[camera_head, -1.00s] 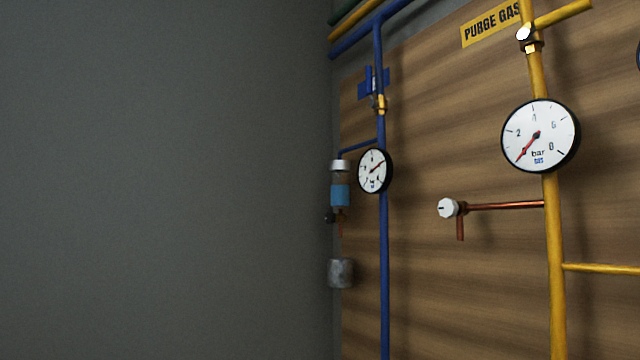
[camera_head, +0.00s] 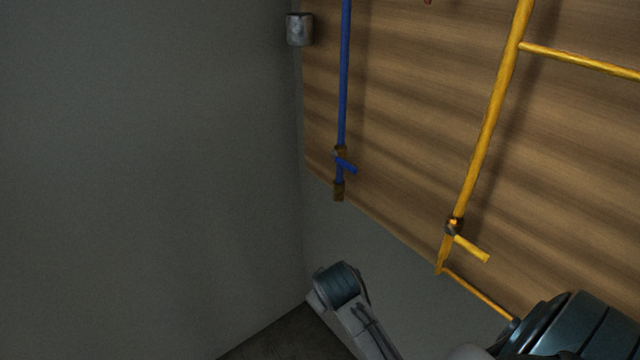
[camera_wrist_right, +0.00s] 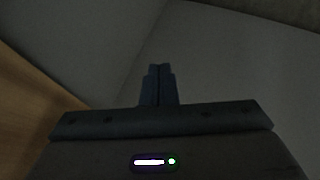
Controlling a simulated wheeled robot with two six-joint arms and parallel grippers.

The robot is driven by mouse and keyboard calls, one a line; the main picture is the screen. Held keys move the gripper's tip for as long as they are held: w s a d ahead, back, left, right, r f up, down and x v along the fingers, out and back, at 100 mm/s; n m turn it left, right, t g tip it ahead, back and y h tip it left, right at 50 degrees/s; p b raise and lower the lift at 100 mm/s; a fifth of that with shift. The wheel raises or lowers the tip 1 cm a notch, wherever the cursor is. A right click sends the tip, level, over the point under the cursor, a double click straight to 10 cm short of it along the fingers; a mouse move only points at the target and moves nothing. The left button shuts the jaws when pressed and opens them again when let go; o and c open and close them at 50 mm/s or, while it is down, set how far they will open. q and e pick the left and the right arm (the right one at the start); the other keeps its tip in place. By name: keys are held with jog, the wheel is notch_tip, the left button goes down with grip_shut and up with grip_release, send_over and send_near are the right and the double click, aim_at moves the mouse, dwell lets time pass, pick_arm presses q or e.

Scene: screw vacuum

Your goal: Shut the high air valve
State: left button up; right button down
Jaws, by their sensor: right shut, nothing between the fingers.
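In the head view a blue pipe (camera_head: 344,80) runs down the wooden board at the left. Near its lower end sits a valve with a blue handle (camera_head: 346,163), which sticks out across the pipe, down to the right. The upper part of the blue pipe, with any valve there, is out of view now. My right gripper (camera_wrist_right: 158,72) shows in the right wrist view with its fingers together and nothing between them. It points at bare grey surfaces, away from any pipe. My left gripper is not in view.
A yellow pipe (camera_head: 488,130) with a yellow-handled valve (camera_head: 470,246) runs down the board to the right. A grey metal cup (camera_head: 299,29) hangs at the board's upper left edge. A bare grey wall (camera_head: 150,150) fills the left. My own arm links show at the bottom.

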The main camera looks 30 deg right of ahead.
jog(key=w+d+r+n+t+h, duration=0.1)
jog(key=w+d+r+t+h, duration=0.1)
jog(key=w+r, duration=1.15)
jog(key=w+d+r+n+t+h, duration=0.1)
jog(key=w+r+h, duration=0.1)
jog(key=w+r, duration=1.2)
jog(key=w+r+n+t+h, duration=0.1)
jog(key=w+r, duration=0.1)
jog(key=r, duration=1.1)
jog(key=w+r+n+h, duration=0.1)
jog(key=w+r, duration=0.2)
jog(key=r, duration=0.9)
jog(key=s+r+h, duration=0.2)
jog(key=s+r, duration=0.2)
jog(key=r, duration=0.9)
jog(key=s+r+h, duration=0.1)
jog(key=s+r, duration=0.4)
jog(key=r, duration=0.9)
jog(key=s+r+h, duration=0.2)
jog(key=s+r, duration=0.3)
jog(key=r, duration=0.9)
jog(key=shift+a+h, duration=0.3)
jog(key=shift+a, duration=0.1)
jog(key=shift+w, duration=0.2)
